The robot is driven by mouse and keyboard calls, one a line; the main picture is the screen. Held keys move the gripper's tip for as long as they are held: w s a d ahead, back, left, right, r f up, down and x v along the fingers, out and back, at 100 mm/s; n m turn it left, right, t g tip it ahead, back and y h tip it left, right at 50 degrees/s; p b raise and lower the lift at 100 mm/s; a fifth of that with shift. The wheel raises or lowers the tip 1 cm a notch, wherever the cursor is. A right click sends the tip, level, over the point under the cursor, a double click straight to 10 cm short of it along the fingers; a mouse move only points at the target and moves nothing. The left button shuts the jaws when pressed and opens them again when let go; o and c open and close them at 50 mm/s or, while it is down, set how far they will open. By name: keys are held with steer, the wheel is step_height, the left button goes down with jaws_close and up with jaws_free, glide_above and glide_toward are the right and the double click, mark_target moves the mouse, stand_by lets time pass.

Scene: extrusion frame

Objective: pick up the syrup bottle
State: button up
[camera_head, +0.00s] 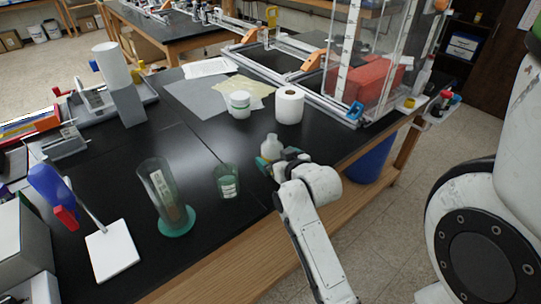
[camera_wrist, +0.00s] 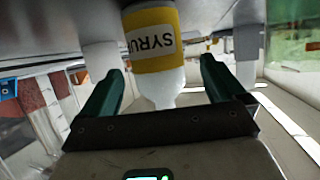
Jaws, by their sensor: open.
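The syrup bottle (camera_wrist: 158,55) is white with a yellow label reading "SYRU" and appears upside down in the wrist view. It also shows in the head view as a small white bottle (camera_head: 271,147) standing upright on the black table near its front edge. My gripper (camera_wrist: 158,80) is open, with one dark green finger on each side of the bottle. The bottle's narrower end lies between the fingers, and I see a gap on both sides. In the head view my gripper (camera_head: 280,163) is right in front of the bottle and hides its lower part.
A green-tinted glass jar (camera_head: 228,182) stands just left of the bottle, and a tall glass cylinder (camera_head: 165,195) farther left. A white roll (camera_head: 289,105) and a white jar (camera_head: 239,104) stand behind. The black tabletop (camera_head: 195,150) is clear between them.

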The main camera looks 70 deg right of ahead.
steer(key=shift+p+x, duration=0.6)
steer(key=shift+x, duration=2.15)
steer(key=shift+s+d, duration=0.15)
steer(key=shift+c, duration=0.4)
steer(key=c, duration=1.1)
